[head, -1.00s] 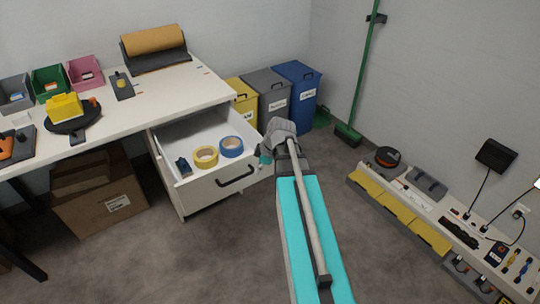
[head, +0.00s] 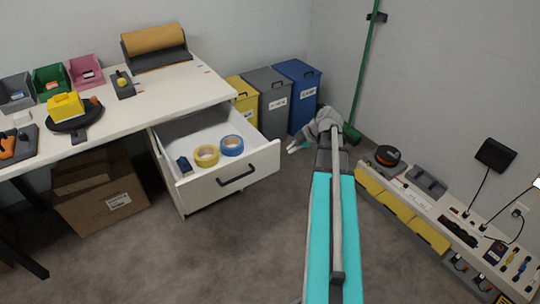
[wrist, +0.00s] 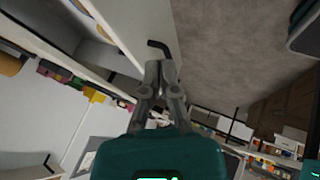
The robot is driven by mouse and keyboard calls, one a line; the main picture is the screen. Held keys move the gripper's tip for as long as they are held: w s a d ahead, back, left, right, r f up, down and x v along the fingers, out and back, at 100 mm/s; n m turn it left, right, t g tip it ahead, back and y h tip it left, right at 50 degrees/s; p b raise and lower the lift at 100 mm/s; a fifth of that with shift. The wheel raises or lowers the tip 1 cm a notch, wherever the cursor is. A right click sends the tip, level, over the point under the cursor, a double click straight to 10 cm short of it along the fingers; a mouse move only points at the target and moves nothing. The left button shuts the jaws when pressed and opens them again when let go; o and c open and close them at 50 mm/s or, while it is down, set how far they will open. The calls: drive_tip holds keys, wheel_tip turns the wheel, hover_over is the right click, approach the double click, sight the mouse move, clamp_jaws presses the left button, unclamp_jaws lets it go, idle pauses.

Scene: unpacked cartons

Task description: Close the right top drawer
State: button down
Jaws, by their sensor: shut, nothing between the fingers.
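The right top drawer (head: 226,178) is pulled out from under the white desk. It has a white front and a dark bar handle (head: 236,177). Inside lie a yellow tape roll (head: 206,155), a blue tape roll (head: 231,145) and a small dark blue item (head: 185,165). My gripper (head: 294,147) is to the right of the drawer front, apart from it, in the head view. In the wrist view my gripper (wrist: 160,68) is shut and empty, with its fingertips just below the dark handle (wrist: 159,46) in the picture; contact cannot be told.
Yellow, grey (head: 268,100) and blue (head: 300,92) bins stand behind the drawer. A cardboard box (head: 100,195) sits under the desk (head: 150,92). A low shelf (head: 420,205) runs along the right wall. The floor before the drawer is clear.

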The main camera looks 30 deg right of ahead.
drive_tip(key=shift+f, duration=0.1)
drive_tip(key=b, duration=0.8)
approach(264, 159)
drive_tip(key=shift+x, duration=2.9)
drive_tip(key=w+a, duration=0.1)
drive_tip(key=w, duration=3.8)
drive_tip(key=shift+w+a, duration=0.15)
drive_tip(key=shift+w, duration=0.1)
drive_tip(key=shift+a, duration=0.1)
